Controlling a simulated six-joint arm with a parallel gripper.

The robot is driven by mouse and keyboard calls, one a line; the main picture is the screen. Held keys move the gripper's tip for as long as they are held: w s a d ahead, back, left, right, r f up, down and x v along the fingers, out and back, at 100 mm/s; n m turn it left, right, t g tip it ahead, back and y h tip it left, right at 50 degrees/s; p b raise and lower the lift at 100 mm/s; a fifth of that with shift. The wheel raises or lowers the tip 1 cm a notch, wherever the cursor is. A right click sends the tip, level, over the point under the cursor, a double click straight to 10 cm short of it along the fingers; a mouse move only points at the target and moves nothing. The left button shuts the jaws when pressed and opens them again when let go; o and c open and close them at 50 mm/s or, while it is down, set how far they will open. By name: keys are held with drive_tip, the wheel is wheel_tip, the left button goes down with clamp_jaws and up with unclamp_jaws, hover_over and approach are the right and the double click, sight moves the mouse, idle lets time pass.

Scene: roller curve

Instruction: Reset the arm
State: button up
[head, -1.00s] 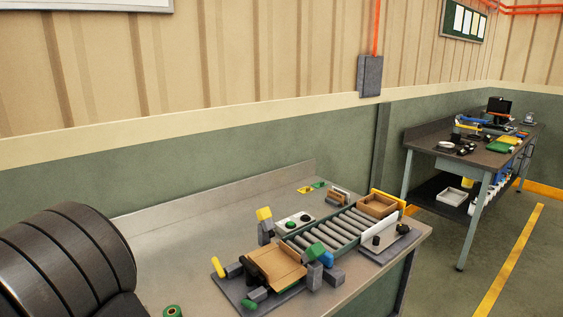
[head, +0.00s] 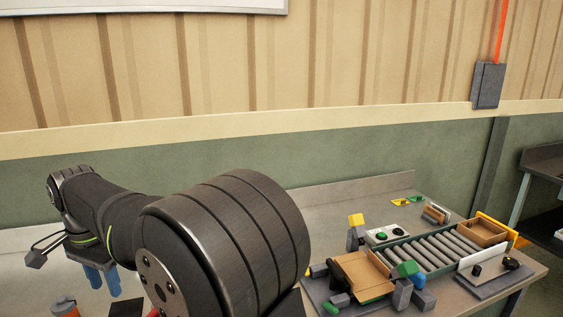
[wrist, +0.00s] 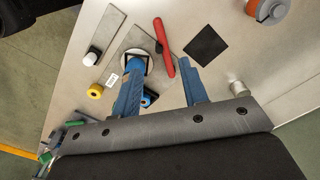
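My gripper (head: 103,284) hangs at the left of the head view, with its blue fingers pointing down over the bench. In the wrist view my gripper (wrist: 161,68) has its two blue fingers well apart, with nothing held between them. A red-handled tool (wrist: 163,45) and a blue round part (wrist: 137,62) on a grey plate show beyond and between the fingertips. Whether a finger touches any of them I cannot tell. My dark arm covers the middle of the bench in the head view.
The roller conveyor (head: 432,250) stands on the bench at the right, with a wooden tray (head: 482,233) at its far end. A black square (wrist: 206,46), an orange-and-grey item (wrist: 268,10), a yellow ring (wrist: 95,91) and a metal cylinder (wrist: 239,88) lie around my gripper.

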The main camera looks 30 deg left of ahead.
wheel_tip(320, 180, down, 18)
drive_tip(key=shift+d+r, duration=0.1)
drive_tip(key=shift+r, duration=0.1)
drive_tip(key=shift+w+d+r+n, duration=0.1)
drive_tip(key=shift+d+n, duration=0.4)
drive_tip(key=shift+n, duration=0.1)
drive_tip(key=o, duration=1.3)
drive_tip(key=w+d+r+m, duration=0.1)
drive_tip(key=d+r+m, duration=0.1)
drive_tip(key=r, duration=0.3)
drive_tip(key=w+d+r+m, duration=0.1)
drive_tip(key=w+d+r, duration=0.1)
drive_tip(key=r, duration=0.3)
drive_tip(key=w+d+r+m, duration=0.1)
drive_tip(key=r+m, duration=0.1)
drive_tip(key=r, duration=0.4)
drive_tip(key=shift+w+d+m, duration=0.2)
drive_tip(key=shift+d+m, duration=0.1)
drive_tip(key=shift+d, duration=0.1)
drive_tip(key=w+d+r+m, duration=0.1)
drive_tip(key=d+r+m, duration=0.5)
drive_tip(key=d+r, duration=0.75)
drive_tip(key=f, duration=0.2)
drive_tip(key=a+f, duration=0.1)
drive_tip(key=f, duration=0.5)
drive_tip(key=shift+a+f, duration=0.2)
drive_tip(key=shift+a, duration=0.15)
